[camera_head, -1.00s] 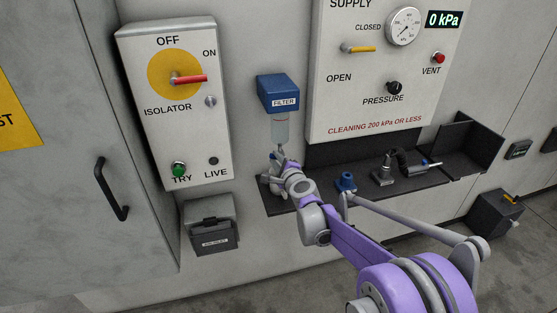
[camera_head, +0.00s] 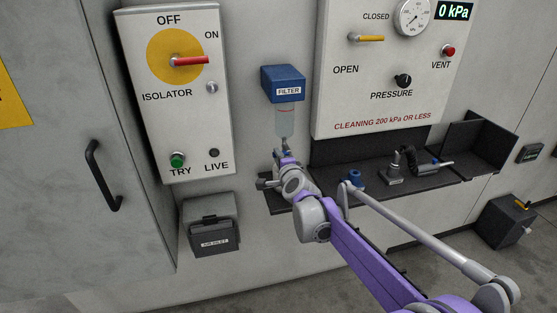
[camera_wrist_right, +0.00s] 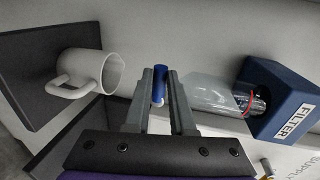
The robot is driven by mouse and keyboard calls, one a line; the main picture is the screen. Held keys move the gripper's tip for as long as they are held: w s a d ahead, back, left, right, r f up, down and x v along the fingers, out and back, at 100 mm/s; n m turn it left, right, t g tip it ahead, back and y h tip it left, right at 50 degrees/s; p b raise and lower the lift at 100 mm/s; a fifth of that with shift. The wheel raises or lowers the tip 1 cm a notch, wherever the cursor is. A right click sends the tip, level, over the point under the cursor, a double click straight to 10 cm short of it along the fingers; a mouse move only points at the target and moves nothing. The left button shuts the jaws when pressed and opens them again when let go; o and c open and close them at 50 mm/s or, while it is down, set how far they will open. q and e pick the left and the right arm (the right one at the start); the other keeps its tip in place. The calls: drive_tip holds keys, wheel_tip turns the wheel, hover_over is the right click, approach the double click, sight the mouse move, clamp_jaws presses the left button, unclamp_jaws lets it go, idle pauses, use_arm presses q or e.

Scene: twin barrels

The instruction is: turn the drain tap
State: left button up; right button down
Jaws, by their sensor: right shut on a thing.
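The filter (camera_head: 284,84) is a blue box on the wall with a clear bowl (camera_head: 285,122) hanging under it. In the right wrist view the filter (camera_wrist_right: 294,100) lies on its side at the right, its clear bowl (camera_wrist_right: 211,91) pointing left. The drain tap (camera_wrist_right: 159,84) is a small blue piece below the bowl, between my fingers. My right gripper (camera_wrist_right: 159,100) is shut on it; in the head view this gripper (camera_head: 284,153) is just under the bowl, where the tap is mostly hidden. My left gripper is not in view.
A white mug (camera_wrist_right: 92,73) is below the tap on the dark shelf (camera_head: 364,187). The isolator box (camera_head: 201,128) and air inlet (camera_head: 211,223) are to the left. The supply panel (camera_head: 340,96) is at the right, close beside the filter. Small fittings (camera_head: 395,170) are on the shelf.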

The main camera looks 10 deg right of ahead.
idle(0.3)
drive_tip(key=c, duration=0.8)
unclamp_jaws()
drive_tip(key=shift+o, duration=0.2)
drive_tip(key=shift+s, duration=0.1)
drive_tip(key=s+r, duration=0.2)
drive_tip(key=s, duration=0.8)
drive_tip(key=shift+s+d+p, duration=0.15)
drive_tip(key=shift+s+p, duration=0.1)
drive_tip(key=shift+p, duration=0.2)
